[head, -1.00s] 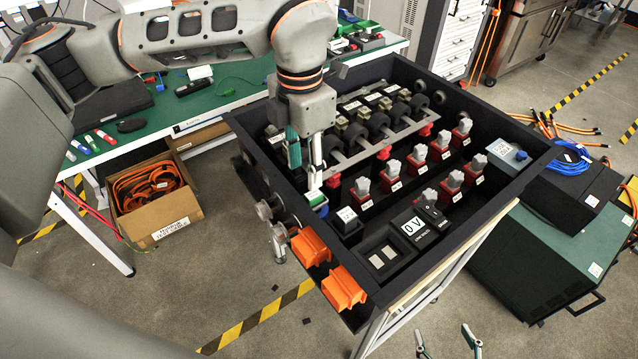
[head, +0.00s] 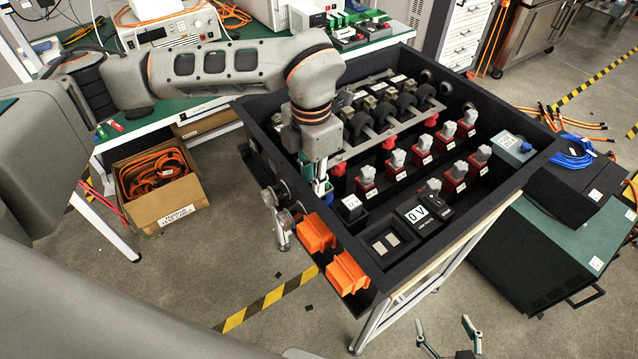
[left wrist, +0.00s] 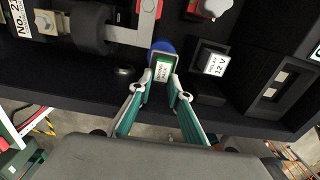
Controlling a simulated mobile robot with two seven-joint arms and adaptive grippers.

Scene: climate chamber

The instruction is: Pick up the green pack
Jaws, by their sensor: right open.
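The green pack (left wrist: 162,72), a small block with a white label, shows between the fingertips of my left gripper (left wrist: 161,77) in the left wrist view. A blue round part lies right behind it. In the head view my left gripper (head: 320,188) points down inside the near left corner of the black crate (head: 445,245), and the pack is mostly hidden by the fingers. One finger is on each side of the pack; I cannot tell whether they press on it. My right gripper (head: 446,338) is open and empty at the bottom edge, below the crate.
A cardboard box of orange cables (head: 160,190) is on the floor to the left.

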